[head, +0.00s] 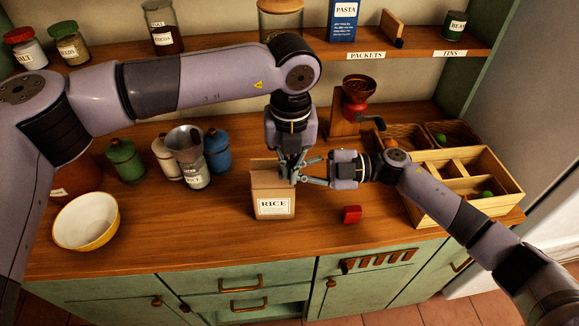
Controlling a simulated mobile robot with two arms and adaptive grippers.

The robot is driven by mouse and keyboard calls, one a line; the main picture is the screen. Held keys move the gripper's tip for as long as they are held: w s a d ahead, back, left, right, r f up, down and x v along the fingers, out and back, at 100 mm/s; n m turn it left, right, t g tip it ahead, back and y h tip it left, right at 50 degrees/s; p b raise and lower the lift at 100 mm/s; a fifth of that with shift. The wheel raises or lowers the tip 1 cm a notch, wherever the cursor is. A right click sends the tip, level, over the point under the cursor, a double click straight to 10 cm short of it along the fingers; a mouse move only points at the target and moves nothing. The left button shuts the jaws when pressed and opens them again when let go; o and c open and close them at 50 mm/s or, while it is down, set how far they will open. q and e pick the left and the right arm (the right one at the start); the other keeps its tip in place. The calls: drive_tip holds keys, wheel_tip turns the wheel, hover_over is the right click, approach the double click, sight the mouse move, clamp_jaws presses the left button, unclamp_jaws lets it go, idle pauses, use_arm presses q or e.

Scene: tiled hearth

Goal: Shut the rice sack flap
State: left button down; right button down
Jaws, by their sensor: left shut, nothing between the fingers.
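The rice sack (273,190) is a brown paper block with a white RICE label, upright near the middle of the counter. Its top flap (263,168) shows as a brown panel above the label; the grippers partly cover it, and I cannot tell its exact angle. My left gripper (291,177) points down at the right part of the sack's top, shut and empty. My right gripper (302,171) comes in from the right at the sack's upper right, fingers spread apart. The two grippers overlap in view; whether either touches the sack is unclear.
A small red object (352,214) lies right of the sack. A bowl (86,221), several canisters (125,160) and a funnel-topped jar (190,160) stand left. A grinder (354,105) stands behind, a wooden divided crate (470,208) at right. The counter before the sack is clear.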

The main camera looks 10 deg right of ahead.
use_arm(q)
drive_tip(key=shift+w+f, duration=0.15)
drive_tip(key=shift+w, duration=0.3)
use_arm(e)
drive_tip(key=shift+s+a, duration=0.1)
